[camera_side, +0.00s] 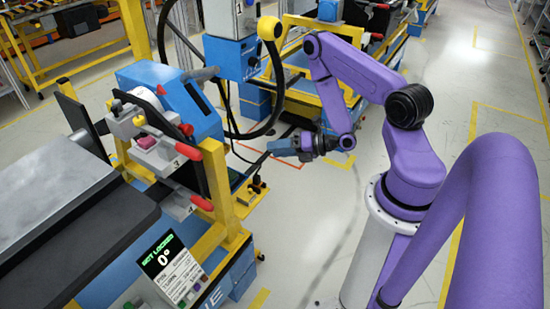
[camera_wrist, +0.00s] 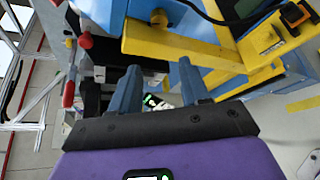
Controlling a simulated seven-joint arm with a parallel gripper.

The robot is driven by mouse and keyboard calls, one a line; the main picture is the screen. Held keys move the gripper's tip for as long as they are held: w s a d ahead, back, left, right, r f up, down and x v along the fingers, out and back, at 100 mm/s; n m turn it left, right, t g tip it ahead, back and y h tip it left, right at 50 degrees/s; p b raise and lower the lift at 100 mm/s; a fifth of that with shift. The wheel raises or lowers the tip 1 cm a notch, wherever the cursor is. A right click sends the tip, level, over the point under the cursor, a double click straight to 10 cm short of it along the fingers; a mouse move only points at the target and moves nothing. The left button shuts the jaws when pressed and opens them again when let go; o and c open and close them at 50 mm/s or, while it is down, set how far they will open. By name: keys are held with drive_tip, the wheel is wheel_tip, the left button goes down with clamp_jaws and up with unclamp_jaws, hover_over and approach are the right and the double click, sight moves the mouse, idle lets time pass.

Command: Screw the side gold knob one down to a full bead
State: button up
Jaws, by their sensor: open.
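A small round gold knob (camera_wrist: 158,18) sits on the side of the blue machine housing near the top of the wrist view. I cannot make out its thread or how far it is screwed in. My gripper (camera_side: 272,146) is open and empty in the side view, to the right of the dashboard module (camera_side: 170,105) and clear of it. In the wrist view the two blue-grey fingers of my gripper (camera_wrist: 158,66) are spread apart, with the knob beyond their tips. In the side view I cannot pick out this knob for certain.
Red-tipped levers (camera_side: 188,150) stick out from the module. A yellow frame bar (camera_wrist: 180,45) runs just below the knob. A display (camera_side: 163,257) reads "SET LOCKED 0°". Open floor lies beneath my gripper.

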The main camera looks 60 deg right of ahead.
drive_tip(key=w+a+r+m+g, duration=0.2)
drive_tip(key=a+g, duration=0.5)
drive_tip(key=a, duration=0.3)
drive_tip(key=s+a+r+m+g+h, duration=0.4)
drive_tip(key=s+a+r+m, duration=0.3)
drive_tip(key=s+r+m, duration=0.2)
drive_tip(key=shift+s+r+m, duration=0.3)
drive_tip(key=shift+s+r, duration=0.75)
drive_tip(key=shift+r, duration=0.1)
drive_tip(key=s+d+r+m+g+h, duration=0.1)
drive_tip(key=s+r+m, duration=0.3)
drive_tip(key=s, duration=0.7)
wheel_tip(320, 180, up, 2)
drive_tip(key=shift+d+g, duration=0.4)
drive_tip(key=shift+g, duration=0.3)
